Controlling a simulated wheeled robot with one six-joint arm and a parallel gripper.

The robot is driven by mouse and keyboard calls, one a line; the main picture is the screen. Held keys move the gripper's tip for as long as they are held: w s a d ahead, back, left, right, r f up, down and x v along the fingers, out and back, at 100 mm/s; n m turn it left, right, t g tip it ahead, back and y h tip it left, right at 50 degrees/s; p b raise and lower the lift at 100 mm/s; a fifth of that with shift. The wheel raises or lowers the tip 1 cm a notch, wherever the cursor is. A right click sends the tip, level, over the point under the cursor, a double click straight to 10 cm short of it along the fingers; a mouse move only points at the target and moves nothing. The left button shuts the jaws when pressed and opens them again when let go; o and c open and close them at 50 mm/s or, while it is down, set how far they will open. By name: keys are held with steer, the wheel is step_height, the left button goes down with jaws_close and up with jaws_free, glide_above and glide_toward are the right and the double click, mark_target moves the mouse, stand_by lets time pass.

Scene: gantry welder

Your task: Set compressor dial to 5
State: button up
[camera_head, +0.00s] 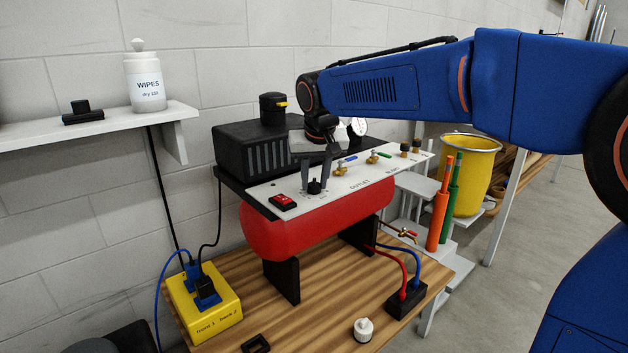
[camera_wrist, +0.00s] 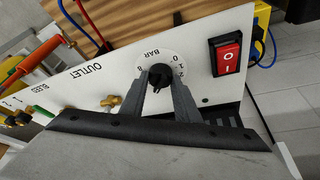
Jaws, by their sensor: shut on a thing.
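The compressor (camera_head: 300,225) has a red tank and a white sloping panel marked OUTLET and BLEED. The black dial knob (camera_head: 314,187) sits near the panel's left end and also shows in the wrist view (camera_wrist: 160,75), on a round white scale marked BAR. I can read 0, 1, 2 and 8 there; other numbers are hidden, and I cannot tell where the knob points. My gripper (camera_head: 316,182) reaches down from above with its two grey fingers shut on the knob, one on each side, as the wrist view (camera_wrist: 163,84) also shows.
A red rocker switch (camera_head: 283,202) lies close beside the dial. Brass valves with coloured levers (camera_head: 373,157) stand further right on the panel. A black ribbed box (camera_head: 260,150) is behind it. A yellow socket box (camera_head: 205,305) and a white-capped item (camera_head: 363,329) are on the wooden bench.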

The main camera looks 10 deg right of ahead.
steer(key=shift+d+n+y, duration=0.1)
steer(key=shift+n+y, duration=0.4)
steer(key=shift+n, duration=0.8)
steer(key=o, duration=1)
steer(key=shift+o, duration=0.2)
steer(key=shift+r, duration=0.1)
steer(key=v, duration=1.7)
steer(key=shift+w+r, duration=0.15)
steer(key=shift+r, duration=0.05)
steer(key=shift+d, duration=0.15)
